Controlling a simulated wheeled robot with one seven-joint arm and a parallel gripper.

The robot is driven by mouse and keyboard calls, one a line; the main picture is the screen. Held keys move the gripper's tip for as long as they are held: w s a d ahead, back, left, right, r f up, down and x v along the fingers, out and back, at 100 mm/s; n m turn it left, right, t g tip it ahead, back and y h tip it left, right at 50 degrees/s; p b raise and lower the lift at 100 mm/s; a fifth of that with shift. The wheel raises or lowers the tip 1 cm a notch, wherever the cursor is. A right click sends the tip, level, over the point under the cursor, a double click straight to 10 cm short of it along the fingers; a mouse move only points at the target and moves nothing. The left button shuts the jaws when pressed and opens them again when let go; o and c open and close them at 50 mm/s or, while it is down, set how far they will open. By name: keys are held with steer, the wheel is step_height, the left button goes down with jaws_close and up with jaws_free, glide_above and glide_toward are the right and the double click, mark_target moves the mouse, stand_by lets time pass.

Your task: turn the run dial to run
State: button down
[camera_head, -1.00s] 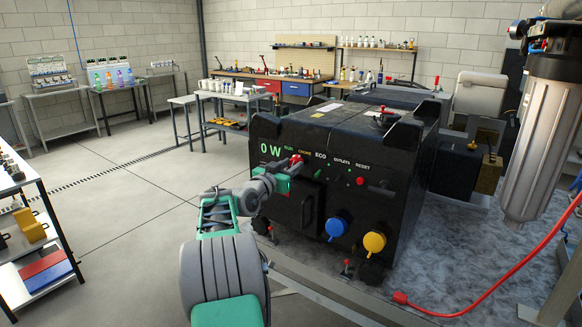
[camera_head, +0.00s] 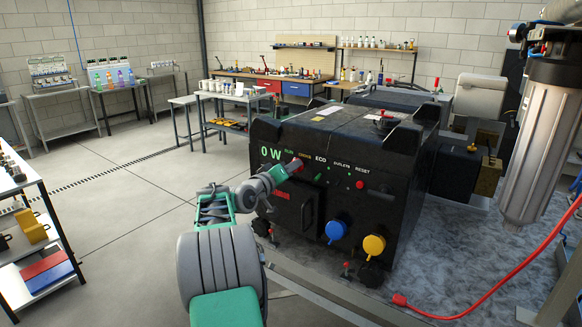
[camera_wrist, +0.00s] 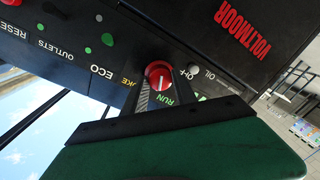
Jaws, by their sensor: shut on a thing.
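The red run dial (camera_wrist: 160,75) sits on the black machine's front panel, between the RUN, OFF and partly hidden CHOKE labels. A white line on its face runs roughly toward the RUN side; its exact angle is hard to tell. In the head view the dial is mostly hidden by my gripper (camera_head: 296,165). My gripper, also in the wrist view (camera_wrist: 162,80), is shut on the dial, with a dark finger on either side. Its green body fills the lower part of the wrist view. The black machine (camera_head: 345,140) shows a green "0 W" readout.
Blue (camera_head: 336,229) and yellow (camera_head: 374,245) caps stick out low on the machine's front. Floor at the left is open, with a shelf (camera_head: 40,235) at the far left.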

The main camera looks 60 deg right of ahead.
steer(key=shift+n+p, duration=0.5)
steer(key=shift+n, duration=0.6)
steer(key=c, duration=1)
jaws_free()
steer(key=shift+a, duration=0.1)
steer(key=a+b, duration=0.1)
steer(key=a, duration=0.6)
steer(key=shift+w+a+r+b, duration=0.25)
steer(key=shift+w+r+b, duration=0.1)
steer(key=shift+w, duration=0.1)
